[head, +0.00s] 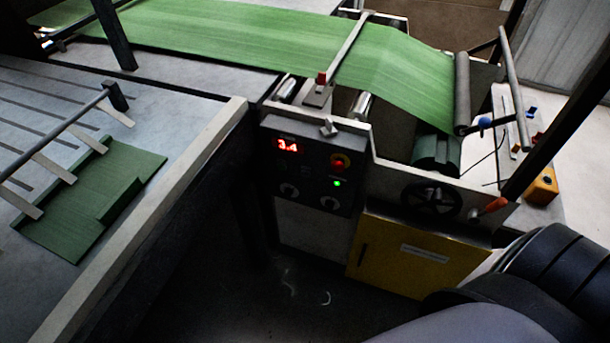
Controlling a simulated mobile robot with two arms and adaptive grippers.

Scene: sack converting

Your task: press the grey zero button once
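A dark control panel (312,170) is on the near face of the machine, at the centre of the head view. It carries a red lit display (287,145) reading 3.4. I cannot pick out the grey zero button for certain; the panel is dark and small. Neither gripper shows; only a part of my arm is at the lower right.
A green web (290,30) runs over rollers behind the panel. A yellow cabinet (400,258) is below right, with a black handwheel (430,198) and orange-handled lever (490,206) above. A table with green sacks (90,200) stands left. The floor before the panel looks clear.

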